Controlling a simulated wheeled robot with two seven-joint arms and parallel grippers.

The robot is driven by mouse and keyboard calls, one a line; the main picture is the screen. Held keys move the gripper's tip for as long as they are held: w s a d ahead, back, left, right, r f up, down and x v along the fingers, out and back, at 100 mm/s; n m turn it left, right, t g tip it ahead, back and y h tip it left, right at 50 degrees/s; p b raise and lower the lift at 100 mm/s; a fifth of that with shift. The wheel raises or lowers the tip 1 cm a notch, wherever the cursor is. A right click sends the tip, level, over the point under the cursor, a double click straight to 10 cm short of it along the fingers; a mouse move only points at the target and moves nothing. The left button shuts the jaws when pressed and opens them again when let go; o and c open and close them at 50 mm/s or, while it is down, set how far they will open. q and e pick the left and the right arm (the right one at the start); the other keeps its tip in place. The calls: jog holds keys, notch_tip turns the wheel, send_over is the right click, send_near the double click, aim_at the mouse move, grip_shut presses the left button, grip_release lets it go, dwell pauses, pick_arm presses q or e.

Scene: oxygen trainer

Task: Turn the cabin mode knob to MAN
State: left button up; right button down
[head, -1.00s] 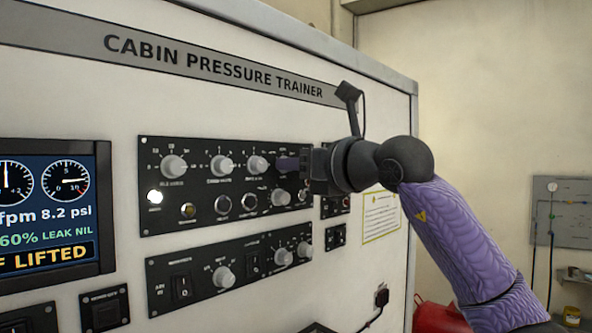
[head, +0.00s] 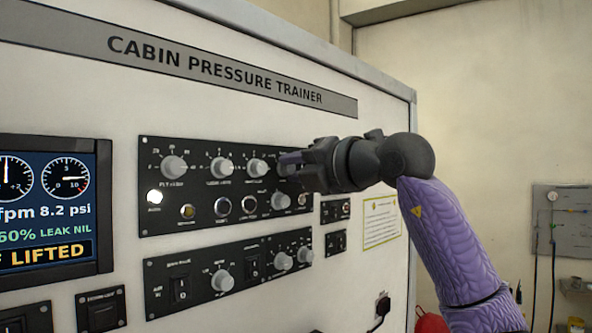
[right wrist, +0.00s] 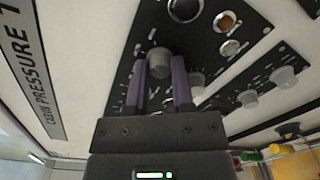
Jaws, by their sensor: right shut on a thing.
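The upper black control panel (head: 150,222) carries a row of light grey knobs. My right gripper (head: 284,165) is at the right end of the top row, its purple fingers shut on the knob there. In the right wrist view, this grey knob (right wrist: 159,62) sits between the tips of the two purple fingers (right wrist: 160,80). The fingers and gripper body hide most of it in the head view. The small panel labels are too blurred to read, so I cannot confirm the knob's name or setting. My left gripper is not in view.
Other knobs (head: 256,167) sit close to the left of the gripper, and another knob (head: 280,200) is just below. A lower panel (head: 190,305) has switches and knobs. A display (head: 50,205) is at the left. The space right of the cabinet is open.

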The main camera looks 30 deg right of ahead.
jog(key=m, duration=0.5)
jog(key=shift+d, duration=0.1)
dwell(0.5)
jog(key=shift+c, duration=2.4)
grip_release()
jog(key=shift+s+d+b, duration=0.1)
jog(key=shift+s+b, duration=0.2)
jog(key=shift+b, duration=0.15)
jog(key=b+v, duration=0.2)
jog(key=v, duration=0.7)
jog(key=shift+s+b, duration=0.15)
jog(key=shift+b, duration=0.2)
